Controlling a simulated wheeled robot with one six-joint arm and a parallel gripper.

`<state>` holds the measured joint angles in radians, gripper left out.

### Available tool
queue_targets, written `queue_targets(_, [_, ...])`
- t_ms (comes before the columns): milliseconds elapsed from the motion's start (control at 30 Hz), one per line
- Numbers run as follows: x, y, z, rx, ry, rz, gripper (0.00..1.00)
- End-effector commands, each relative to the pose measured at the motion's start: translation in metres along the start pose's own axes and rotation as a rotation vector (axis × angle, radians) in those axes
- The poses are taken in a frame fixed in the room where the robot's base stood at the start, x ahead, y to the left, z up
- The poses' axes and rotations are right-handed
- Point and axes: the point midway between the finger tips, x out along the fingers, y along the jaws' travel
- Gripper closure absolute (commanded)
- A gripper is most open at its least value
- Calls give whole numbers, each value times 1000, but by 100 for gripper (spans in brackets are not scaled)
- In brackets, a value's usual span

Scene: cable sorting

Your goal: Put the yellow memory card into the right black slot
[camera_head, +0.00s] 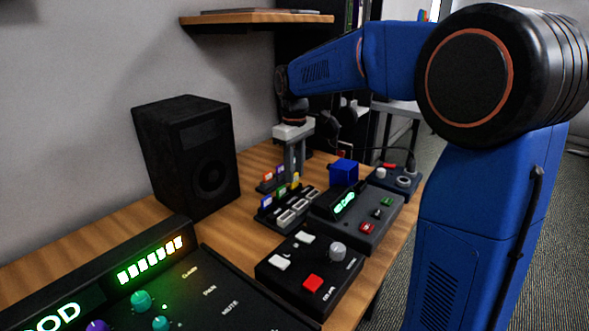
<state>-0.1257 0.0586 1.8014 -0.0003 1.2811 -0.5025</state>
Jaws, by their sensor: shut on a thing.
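My gripper (294,172) points down over the desk and is shut on the yellow memory card (296,180), which shows as a small upright yellow piece just below the fingertips. The card is at the right end of a black slot holder (262,213), in line with a blue card (266,202) and a green card (282,191). I cannot tell whether the yellow card is inside the right slot or just above it; the slot opening is hidden at this size.
Pale-framed ports (286,217) line the front of the holder. Another small holder with cards (267,178) stands behind. A black speaker (187,155) stands left, and a button box (309,275) stands in front.

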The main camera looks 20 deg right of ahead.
Motion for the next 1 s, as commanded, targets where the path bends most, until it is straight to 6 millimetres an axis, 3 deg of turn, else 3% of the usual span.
queue_targets(1000, [9, 0, 0, 0, 0, 0, 94])
